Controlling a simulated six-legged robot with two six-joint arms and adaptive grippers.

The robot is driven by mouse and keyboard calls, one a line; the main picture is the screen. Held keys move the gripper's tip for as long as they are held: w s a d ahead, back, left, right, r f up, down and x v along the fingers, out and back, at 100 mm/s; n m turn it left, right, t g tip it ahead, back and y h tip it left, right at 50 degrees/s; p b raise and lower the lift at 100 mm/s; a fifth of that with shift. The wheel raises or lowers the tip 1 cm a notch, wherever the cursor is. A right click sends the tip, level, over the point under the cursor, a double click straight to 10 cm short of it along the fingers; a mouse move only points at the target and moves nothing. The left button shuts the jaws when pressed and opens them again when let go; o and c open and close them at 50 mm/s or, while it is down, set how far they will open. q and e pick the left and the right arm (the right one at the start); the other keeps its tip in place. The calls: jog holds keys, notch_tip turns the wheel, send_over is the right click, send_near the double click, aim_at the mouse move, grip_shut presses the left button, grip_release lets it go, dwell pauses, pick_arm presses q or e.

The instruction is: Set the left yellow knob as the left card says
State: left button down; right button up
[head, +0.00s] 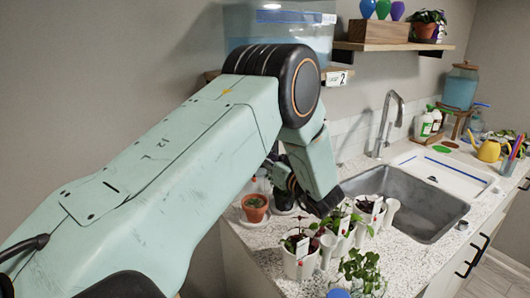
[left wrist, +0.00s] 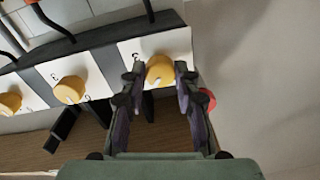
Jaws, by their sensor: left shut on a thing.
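In the left wrist view, my left gripper (left wrist: 160,75) has one dark finger on each side of a yellow knob (left wrist: 160,67), shut on it. The knob sits on a white plate and has a short pale mark on its lower face. Two more yellow knobs, a middle one (left wrist: 70,90) and an outer one (left wrist: 10,103), are to its left, clear of the fingers. In the head view my left arm hides the knobs, and the fingers are hard to make out. A white card (head: 337,78) with a "2" and small lettering hangs at the shelf edge. My right gripper is not in view.
A clear water tank (head: 285,38) stands on the shelf above my arm. White potted plants (head: 300,258) and a terracotta pot (head: 255,207) stand on the counter below. A steel sink (head: 405,200) is to the right. A red round thing (left wrist: 207,99) is close beside the right finger.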

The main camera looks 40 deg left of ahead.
pick_arm(q)
jog(key=shift+s+f, duration=0.1)
jog(key=shift+f, duration=0.2)
jog(key=c, duration=1.4)
grip_release()
jog(key=shift+c, duration=0.2)
jog(key=o, duration=0.5)
jog(key=shift+a+r, duration=0.1)
jog(key=shift+c, duration=0.2)
jog(key=shift+r, duration=0.1)
jog(key=v, duration=0.7)
jog(key=shift+d, duration=0.3)
jog(key=shift+a, duration=0.1)
